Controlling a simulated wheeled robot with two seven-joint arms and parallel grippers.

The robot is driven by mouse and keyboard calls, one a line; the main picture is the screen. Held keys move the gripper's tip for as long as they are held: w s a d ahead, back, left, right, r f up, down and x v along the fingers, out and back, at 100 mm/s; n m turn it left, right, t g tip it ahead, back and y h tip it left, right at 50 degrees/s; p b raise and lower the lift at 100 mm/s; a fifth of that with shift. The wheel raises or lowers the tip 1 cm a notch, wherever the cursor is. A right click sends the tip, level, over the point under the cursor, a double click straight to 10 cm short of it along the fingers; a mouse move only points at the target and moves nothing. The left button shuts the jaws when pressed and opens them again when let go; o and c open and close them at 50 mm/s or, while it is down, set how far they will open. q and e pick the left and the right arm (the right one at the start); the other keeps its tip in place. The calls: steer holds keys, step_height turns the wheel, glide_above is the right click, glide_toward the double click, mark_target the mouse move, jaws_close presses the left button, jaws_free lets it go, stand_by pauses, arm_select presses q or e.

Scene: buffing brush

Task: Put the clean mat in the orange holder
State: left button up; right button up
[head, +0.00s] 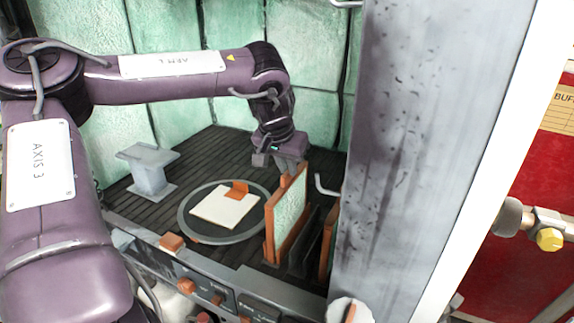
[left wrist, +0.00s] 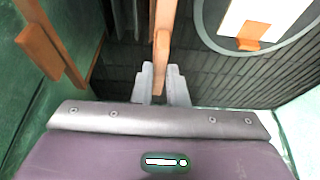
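A pale, speckled panel (head: 291,213) stands upright in an orange frame beside the round turntable; I cannot tell whether this is the mat seated in the orange holder. My left gripper (head: 285,168) is at its top edge. In the left wrist view, the left gripper's fingers (left wrist: 161,88) lie close on both sides of an orange tab (left wrist: 160,52) and look shut on it. A cream-white mat (head: 225,207) with an orange tab lies flat on the turntable (head: 188,225); part of it shows in the left wrist view (left wrist: 232,22). My right gripper is out of view.
A second orange-edged piece (head: 328,240) is mostly hidden behind the grey pillar (head: 395,150). A grey pedestal (head: 150,170) stands left on the dark slatted floor. Green padded walls (head: 185,125) close the back. A control panel (head: 215,290) runs along the front.

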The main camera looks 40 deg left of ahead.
arm_select(q)
steer(key=o, duration=0.5)
